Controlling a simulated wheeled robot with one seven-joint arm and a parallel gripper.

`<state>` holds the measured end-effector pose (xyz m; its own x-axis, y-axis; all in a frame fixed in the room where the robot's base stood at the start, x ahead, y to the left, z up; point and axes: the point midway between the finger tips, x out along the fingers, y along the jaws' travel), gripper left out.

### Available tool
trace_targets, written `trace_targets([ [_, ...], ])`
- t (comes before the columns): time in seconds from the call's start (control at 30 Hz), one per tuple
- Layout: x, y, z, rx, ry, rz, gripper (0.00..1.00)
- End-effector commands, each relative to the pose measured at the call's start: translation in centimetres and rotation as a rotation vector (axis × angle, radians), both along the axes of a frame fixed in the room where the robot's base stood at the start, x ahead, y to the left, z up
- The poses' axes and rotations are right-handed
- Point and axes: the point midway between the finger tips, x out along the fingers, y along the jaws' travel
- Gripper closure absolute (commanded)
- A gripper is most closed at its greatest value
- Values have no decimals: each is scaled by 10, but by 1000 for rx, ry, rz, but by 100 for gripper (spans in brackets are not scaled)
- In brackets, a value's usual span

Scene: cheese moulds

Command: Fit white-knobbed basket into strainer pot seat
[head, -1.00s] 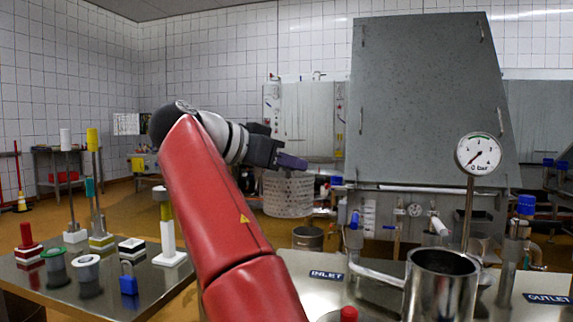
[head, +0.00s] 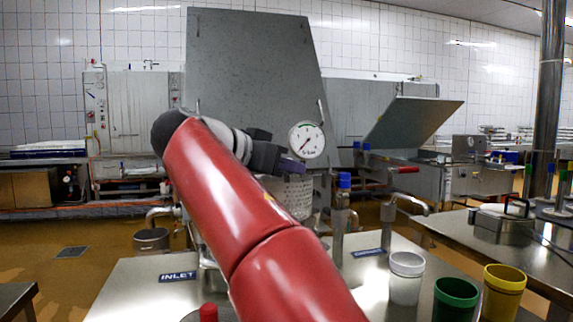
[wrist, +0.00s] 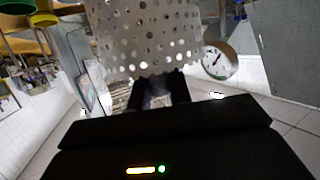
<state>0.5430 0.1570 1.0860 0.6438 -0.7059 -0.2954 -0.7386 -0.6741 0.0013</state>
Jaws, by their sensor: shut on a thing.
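A perforated metal basket (head: 296,194) hangs from my gripper (head: 290,166) in the head view, partly behind my red arm. In the wrist view my gripper (wrist: 160,90) is shut at the basket (wrist: 150,35), which fills the top middle and hides the fingertips. I cannot make out the white knob. The strainer pot and its seat do not show now; my arm covers the bench where the pot stood in the earlier view. The basket is in the air, apart from the bench.
A gauge (head: 307,140) and blue-capped valves (head: 344,181) rise from the bench beside the basket. A white cup (head: 406,278), a green cup (head: 455,298) and a yellow cup (head: 503,292) stand at right. A red knob (head: 208,312) shows at the bottom. A floor bucket (head: 151,240) is at left.

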Motion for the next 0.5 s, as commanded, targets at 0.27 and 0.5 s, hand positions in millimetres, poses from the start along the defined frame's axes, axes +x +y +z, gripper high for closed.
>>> trace_targets([
  [0.27,0,0,-1,-1,1,-3,100],
  [0.5,0,0,-15,-1,1,-3,100],
])
